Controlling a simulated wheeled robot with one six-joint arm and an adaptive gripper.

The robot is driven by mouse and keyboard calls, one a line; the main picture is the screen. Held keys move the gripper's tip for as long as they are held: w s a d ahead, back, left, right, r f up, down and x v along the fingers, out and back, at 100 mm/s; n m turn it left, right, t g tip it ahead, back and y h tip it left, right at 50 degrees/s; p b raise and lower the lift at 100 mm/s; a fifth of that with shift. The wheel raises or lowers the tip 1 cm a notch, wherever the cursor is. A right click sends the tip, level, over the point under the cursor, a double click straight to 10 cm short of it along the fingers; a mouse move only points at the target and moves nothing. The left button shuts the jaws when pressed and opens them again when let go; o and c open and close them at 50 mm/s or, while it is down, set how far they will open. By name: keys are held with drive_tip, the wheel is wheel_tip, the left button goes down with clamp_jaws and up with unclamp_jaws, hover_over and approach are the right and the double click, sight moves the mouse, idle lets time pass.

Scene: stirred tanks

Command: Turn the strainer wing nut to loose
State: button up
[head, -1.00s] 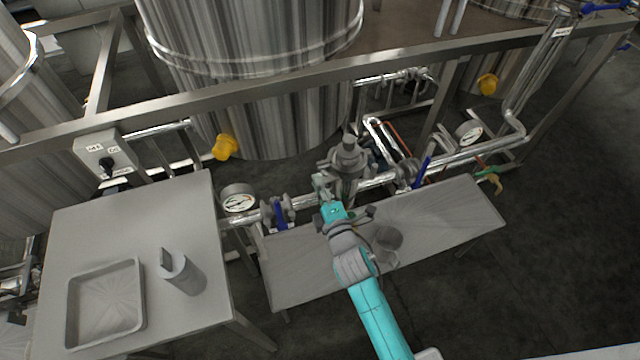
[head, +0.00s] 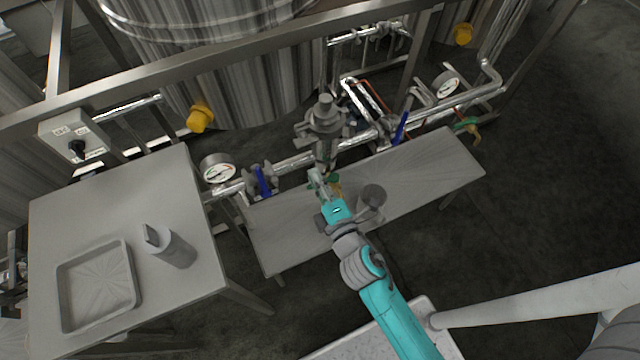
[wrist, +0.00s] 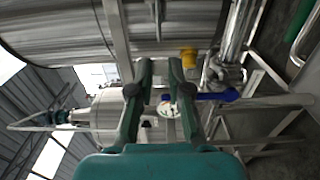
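The strainer (head: 325,118) is a grey, upright fitting with a round cap and side lugs, on the pipe run behind the low bench in the head view. I cannot pick out its wing nut clearly at this size. My gripper (head: 317,178) is over the bench, on the near side of the strainer and apart from it. In the wrist view my gripper (wrist: 160,66) has its two green fingers apart, with nothing held between them. A pressure gauge (wrist: 166,107) shows in the background between the fingers. The strainer is not clearly seen in the wrist view.
The low bench (head: 425,165) lies under my arm. Pipes with a blue-handled valve (head: 263,181), a left gauge (head: 218,172) and another blue handle (head: 401,127) flank the strainer. A table with a tray (head: 97,287) and a grey container (head: 172,249) stands at left.

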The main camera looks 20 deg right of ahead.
drive_tip(key=shift+s, duration=0.9)
drive_tip(key=s+f+m+g, duration=0.2)
drive_tip(key=s+m, duration=0.5)
drive_tip(key=s, duration=0.9)
drive_tip(key=s+d+r+m, duration=0.1)
drive_tip(key=s+r+m, duration=0.2)
drive_tip(key=s+m, duration=0.2)
drive_tip(key=s+d+r+m+g, duration=0.1)
drive_tip(key=s+r+m, duration=0.2)
drive_tip(key=s+m, duration=0.3)
drive_tip(key=v, duration=0.3)
drive_tip(key=shift+s+d, duration=0.2)
drive_tip(key=shift+s, duration=0.15)
